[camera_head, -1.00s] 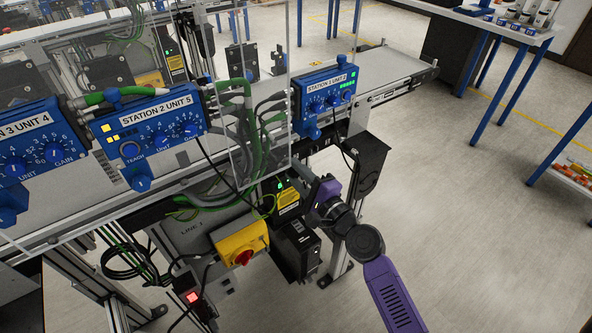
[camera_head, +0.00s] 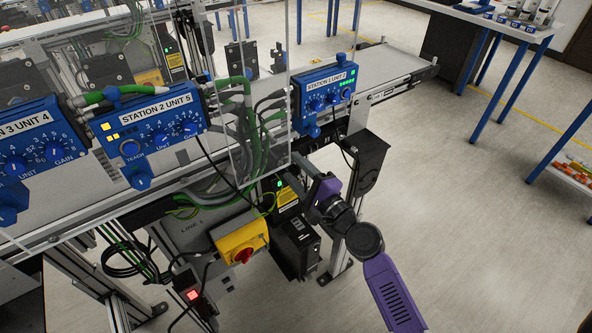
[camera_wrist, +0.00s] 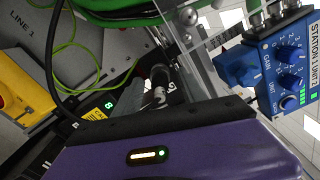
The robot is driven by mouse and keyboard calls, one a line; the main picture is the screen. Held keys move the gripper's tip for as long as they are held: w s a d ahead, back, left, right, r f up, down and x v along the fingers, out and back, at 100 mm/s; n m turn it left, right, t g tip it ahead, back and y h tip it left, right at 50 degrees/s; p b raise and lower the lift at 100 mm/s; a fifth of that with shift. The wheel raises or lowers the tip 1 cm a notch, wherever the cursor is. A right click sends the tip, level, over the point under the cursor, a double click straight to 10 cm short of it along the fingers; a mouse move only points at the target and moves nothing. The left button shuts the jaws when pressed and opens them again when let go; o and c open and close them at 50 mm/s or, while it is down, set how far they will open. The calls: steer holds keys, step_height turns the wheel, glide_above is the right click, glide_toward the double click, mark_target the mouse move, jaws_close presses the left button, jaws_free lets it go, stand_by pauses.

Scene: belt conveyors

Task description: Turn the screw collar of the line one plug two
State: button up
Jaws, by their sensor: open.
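My gripper (camera_head: 296,172) is at the lower middle of the head view, beside the module with a yellow label (camera_head: 287,196) under the conveyor frame. Its jaws are open and small in that view. In the wrist view its purple body fills the bottom, and a grey finger (camera_wrist: 131,103) shows beyond its dark edge. A dark round connector with a metallic end (camera_wrist: 158,82) stands just ahead of the gripper body, near the jaws. I cannot tell whether a finger touches it, and no plug label is readable. Its collar is partly hidden.
A yellow box with a red rotary switch (camera_head: 241,246) sits left of the gripper, near a "LINE 1" panel (camera_wrist: 25,30). Cables hang close above. The Station 1 Unit 2 box (camera_head: 327,97) is above right. Open floor (camera_head: 470,220) lies to the right.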

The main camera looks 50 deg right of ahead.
steer(key=b+v, duration=0.2)
steer(key=v, duration=0.5)
steer(key=shift+s, duration=0.4)
steer(key=shift+a, duration=0.1)
steer(key=s+a+n+g+y, duration=0.2)
steer(key=s+a+n+y, duration=0.3)
steer(key=s+a+n, duration=1.5)
steer(key=s+n, duration=0.3)
steer(key=n, duration=0.2)
steer(key=shift+g, duration=0.3)
